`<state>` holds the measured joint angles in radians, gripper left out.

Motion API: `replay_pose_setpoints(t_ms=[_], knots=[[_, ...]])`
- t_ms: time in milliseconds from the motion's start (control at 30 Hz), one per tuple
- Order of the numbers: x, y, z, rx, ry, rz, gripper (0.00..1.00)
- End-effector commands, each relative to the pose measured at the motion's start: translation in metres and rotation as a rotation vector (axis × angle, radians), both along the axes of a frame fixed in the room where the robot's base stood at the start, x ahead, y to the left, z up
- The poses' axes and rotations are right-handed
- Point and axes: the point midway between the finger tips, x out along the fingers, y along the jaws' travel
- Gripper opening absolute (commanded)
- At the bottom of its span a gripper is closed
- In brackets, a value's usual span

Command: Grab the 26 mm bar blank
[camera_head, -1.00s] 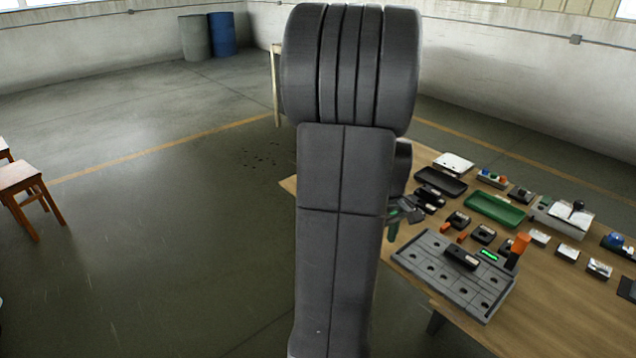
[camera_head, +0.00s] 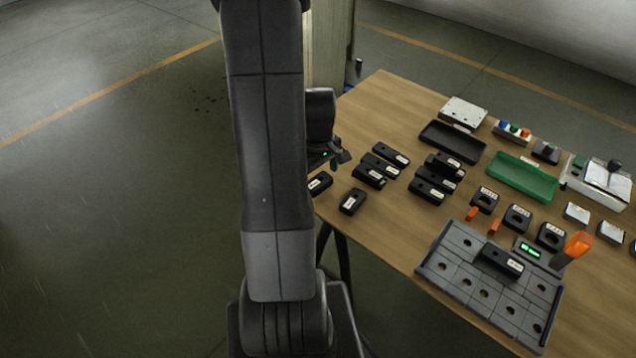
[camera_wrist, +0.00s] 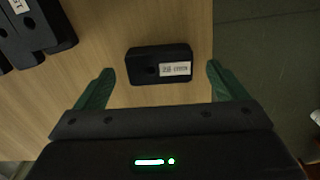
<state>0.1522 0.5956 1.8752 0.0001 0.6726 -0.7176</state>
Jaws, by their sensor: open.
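In the wrist view, one black block with a round mark and a white label (camera_wrist: 160,65) lies flat on the wooden table. The label is too small to read surely, so I cannot confirm that it is the 26 mm bar blank. My gripper (camera_wrist: 160,69) is open, with one green finger at each side of this block and a gap on both sides. In the head view, my gripper is mostly behind my arm, near the table's left edge. Similar labelled black blocks lie there, one by the edge (camera_head: 320,183) and one nearer (camera_head: 352,201).
Several more black blocks (camera_head: 390,154) lie to the right. A grey fixture plate (camera_head: 455,285), a dark tray (camera_head: 452,142) and a green tray (camera_head: 522,177) stand farther right. In the wrist view, the table ends just right of the block, with floor (camera_wrist: 265,50) beyond.

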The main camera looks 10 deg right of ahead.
Motion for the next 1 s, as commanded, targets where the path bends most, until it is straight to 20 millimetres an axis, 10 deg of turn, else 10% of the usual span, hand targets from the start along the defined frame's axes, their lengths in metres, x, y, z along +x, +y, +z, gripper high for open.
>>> replay_pose_setpoints(t_ms=[433, 767, 1000], knots=[[0.001, 0.000, -0.018, -0.001, -0.003, 0.000, 0.91], [0.001, 0.000, -0.017, 0.000, -0.002, 0.000, 0.26], [0.002, 0.000, -0.016, -0.001, -0.004, 0.000, 0.24]])
